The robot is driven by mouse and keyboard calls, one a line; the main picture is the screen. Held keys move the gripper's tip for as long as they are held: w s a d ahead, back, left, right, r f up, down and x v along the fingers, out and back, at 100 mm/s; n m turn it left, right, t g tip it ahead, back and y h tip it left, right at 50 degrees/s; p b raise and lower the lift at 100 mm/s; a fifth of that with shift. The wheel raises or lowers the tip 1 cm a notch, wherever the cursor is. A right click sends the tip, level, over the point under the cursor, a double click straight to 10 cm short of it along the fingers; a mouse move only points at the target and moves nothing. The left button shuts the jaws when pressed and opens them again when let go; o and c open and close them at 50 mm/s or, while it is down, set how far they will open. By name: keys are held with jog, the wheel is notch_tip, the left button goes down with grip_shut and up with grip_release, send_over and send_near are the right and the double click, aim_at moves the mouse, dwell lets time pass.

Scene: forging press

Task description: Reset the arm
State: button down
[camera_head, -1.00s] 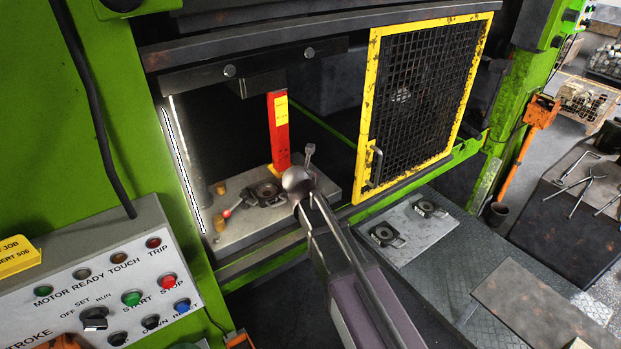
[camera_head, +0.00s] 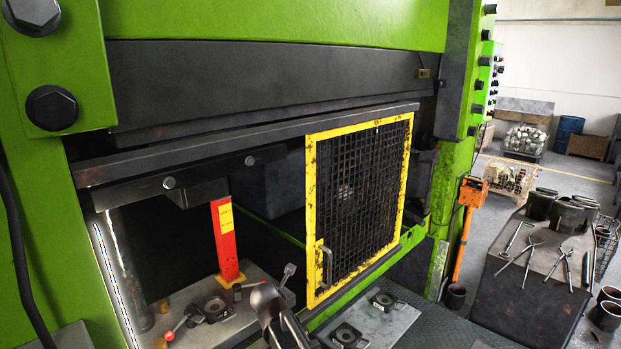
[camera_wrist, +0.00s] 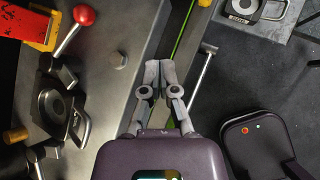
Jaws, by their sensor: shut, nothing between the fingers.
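My arm (camera_head: 280,322) reaches up from the bottom of the head view, in front of the press bed; the fingertips cannot be made out there. In the wrist view my gripper (camera_wrist: 160,72) is shut, its fingers together with nothing between them. It is over the edge of the grey press bed (camera_wrist: 118,62), apart from the things on it.
The bed carries a round die (camera_head: 216,308), a red-knobbed lever (camera_wrist: 84,14) and an upright red block (camera_head: 226,240). The yellow mesh guard (camera_head: 312,200) is to the right. A plate with two dies (camera_head: 385,299) lies outside. A tool table (camera_head: 520,290) stands farther right.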

jog(key=s+d+f+m+g+b, duration=0.4)
jog(key=s+d+f+m+b, duration=0.3)
jog(key=d+m, duration=0.6)
jog(key=s+d+f+m+g+y+b, duration=0.1)
jog(key=s+d+f+m+g+b, duration=0.4)
jog(key=s+d+f+m+b, duration=0.3)
jog(key=s+d+f+m, duration=0.4)
jog(key=d+f+m, duration=0.1)
jog(key=m, duration=0.4)
jog(key=shift+s+d+f+m, duration=0.2)
jog(key=shift+f+m, duration=0.2)
jog(key=shift+f, duration=0.35)
